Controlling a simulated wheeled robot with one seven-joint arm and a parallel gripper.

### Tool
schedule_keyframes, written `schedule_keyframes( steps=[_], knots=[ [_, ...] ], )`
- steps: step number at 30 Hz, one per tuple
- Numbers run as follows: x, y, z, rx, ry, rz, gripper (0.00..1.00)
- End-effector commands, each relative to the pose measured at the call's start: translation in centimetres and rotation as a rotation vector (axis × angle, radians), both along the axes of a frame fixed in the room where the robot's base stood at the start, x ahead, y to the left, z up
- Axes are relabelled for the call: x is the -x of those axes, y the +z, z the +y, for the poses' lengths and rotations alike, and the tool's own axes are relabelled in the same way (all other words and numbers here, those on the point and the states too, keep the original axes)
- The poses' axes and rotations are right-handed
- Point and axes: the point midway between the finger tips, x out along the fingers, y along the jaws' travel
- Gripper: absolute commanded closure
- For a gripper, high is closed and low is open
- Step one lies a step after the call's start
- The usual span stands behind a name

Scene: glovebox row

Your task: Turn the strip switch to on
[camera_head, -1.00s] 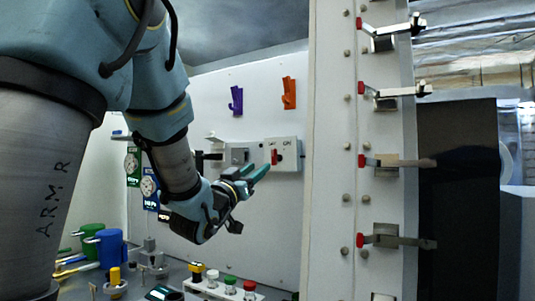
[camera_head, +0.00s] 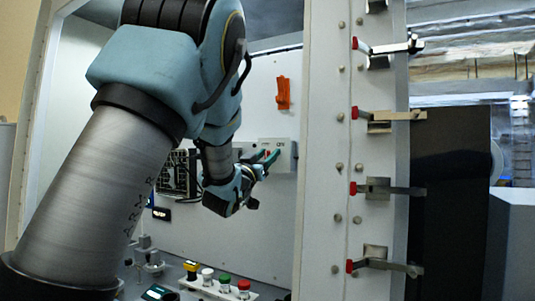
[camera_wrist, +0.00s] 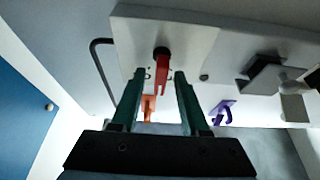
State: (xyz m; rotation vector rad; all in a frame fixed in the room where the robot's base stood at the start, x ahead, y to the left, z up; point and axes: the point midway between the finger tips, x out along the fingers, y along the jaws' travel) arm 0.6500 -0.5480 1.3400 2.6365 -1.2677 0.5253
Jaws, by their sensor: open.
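The strip switch is a pale plate (camera_head: 285,146) on the back wall with a red lever. In the wrist view the plate (camera_wrist: 195,42) fills the top, and the red lever (camera_wrist: 162,72) hangs from a dark pivot. My gripper (camera_wrist: 157,80) is open, with its two green fingers on either side of the lever. I cannot tell whether either finger touches it. In the head view my gripper (camera_head: 268,160) is at the plate and hides part of it. The OFF and ON lettering is too small to read surely.
An orange hook (camera_head: 283,93) is on the wall above the plate; a purple hook (camera_wrist: 223,110) shows in the wrist view. A row of coloured knobs (camera_head: 225,283) stands below. The white frame post (camera_head: 325,150) with latches (camera_head: 385,188) bounds the right.

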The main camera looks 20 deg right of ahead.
Motion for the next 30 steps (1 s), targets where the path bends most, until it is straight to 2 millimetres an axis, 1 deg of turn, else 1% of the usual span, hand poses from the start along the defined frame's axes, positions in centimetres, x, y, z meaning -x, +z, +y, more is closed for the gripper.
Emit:
schedule_keyframes(
  steps=[4, 15, 16, 30],
  knots=[
    [0.01, -0.04, 0.01, 0.0, 0.0, 0.0, 0.56],
    [0.03, -0.05, 0.02, 0.0, 0.0, 0.0, 0.98],
    [0.03, -0.05, 0.02, 0.0, 0.0, 0.0, 1.0],
    [0.02, -0.1, 0.03, -0.002, 0.0, -0.002, 1.0]
  ],
)
